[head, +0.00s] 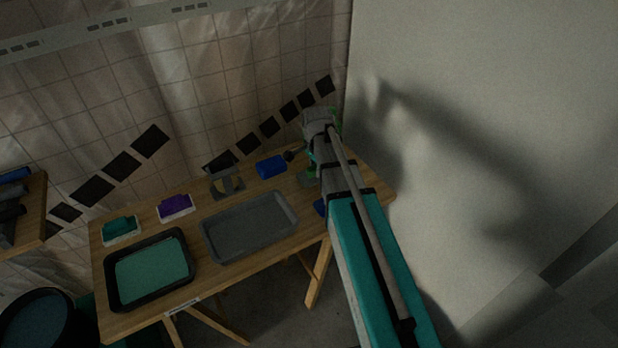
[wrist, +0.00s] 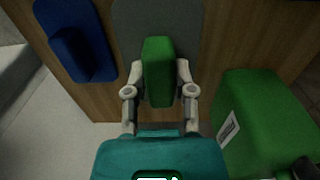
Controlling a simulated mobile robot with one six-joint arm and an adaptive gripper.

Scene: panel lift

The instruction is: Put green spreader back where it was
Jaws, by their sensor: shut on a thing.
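The green spreader shows in the wrist view as an upright green block (wrist: 158,72) between the fingertips of my gripper (wrist: 160,92), which is shut on it. A flat grey plate (wrist: 128,22) lies behind or under the block. I cannot tell whether it is part of the spreader or whether the two touch. In the head view, green (head: 312,173) and grey show beside my arm at the right end of the wooden table (head: 375,190). My arm hides the fingers and most of the spreader there.

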